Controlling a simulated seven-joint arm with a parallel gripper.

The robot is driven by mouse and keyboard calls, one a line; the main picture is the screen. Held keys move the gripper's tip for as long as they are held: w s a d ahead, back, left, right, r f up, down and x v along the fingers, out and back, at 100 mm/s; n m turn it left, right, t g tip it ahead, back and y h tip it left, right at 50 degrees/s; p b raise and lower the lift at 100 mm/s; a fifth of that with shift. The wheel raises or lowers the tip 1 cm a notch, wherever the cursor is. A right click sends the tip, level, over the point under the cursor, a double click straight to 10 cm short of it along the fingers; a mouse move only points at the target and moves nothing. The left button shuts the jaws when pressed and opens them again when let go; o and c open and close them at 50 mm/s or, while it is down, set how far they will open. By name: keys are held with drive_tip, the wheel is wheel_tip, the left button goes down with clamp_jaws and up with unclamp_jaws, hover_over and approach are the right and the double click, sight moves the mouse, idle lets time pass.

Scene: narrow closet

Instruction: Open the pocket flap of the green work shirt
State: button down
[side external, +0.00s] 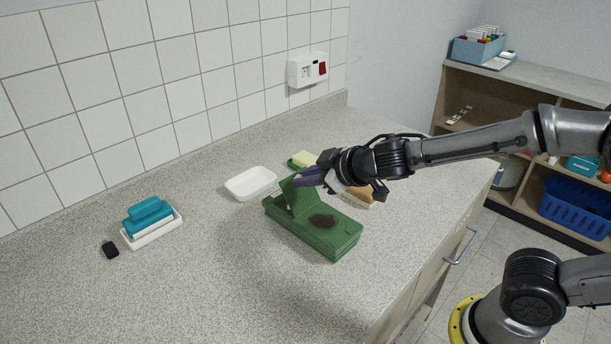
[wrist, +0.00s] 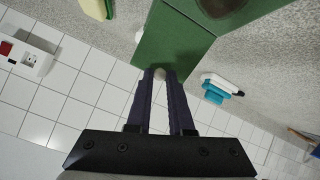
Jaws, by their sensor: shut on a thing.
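The green work shirt (side external: 330,240) lies folded into a flat block on the counter. Its pocket flap (side external: 297,197) stands raised at the block's far left end. A dark brown patch (side external: 323,221) shows on the shirt beside the flap. My gripper (side external: 301,179) is shut on the top edge of the flap, coming from the right. In the wrist view the fingertips (wrist: 160,75) meet at the edge of the green flap (wrist: 172,45), with a small pale round thing between them. The shirt (wrist: 250,10) and part of the dark patch show behind it.
An empty white dish (side external: 251,183) stands behind the shirt. A yellow and green sponge (side external: 304,159) and a tan item (side external: 360,196) lie near my arm. Teal pieces (side external: 148,218) sit in a white tray at left, near a small black object (side external: 110,250). The front left counter is clear.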

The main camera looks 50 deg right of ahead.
idle(0.4)
drive_tip(key=c, duration=0.8)
unclamp_jaws()
drive_tip(key=v, duration=1.3)
drive_tip(key=shift+s+r, duration=0.2)
drive_tip(key=shift+s, duration=0.15)
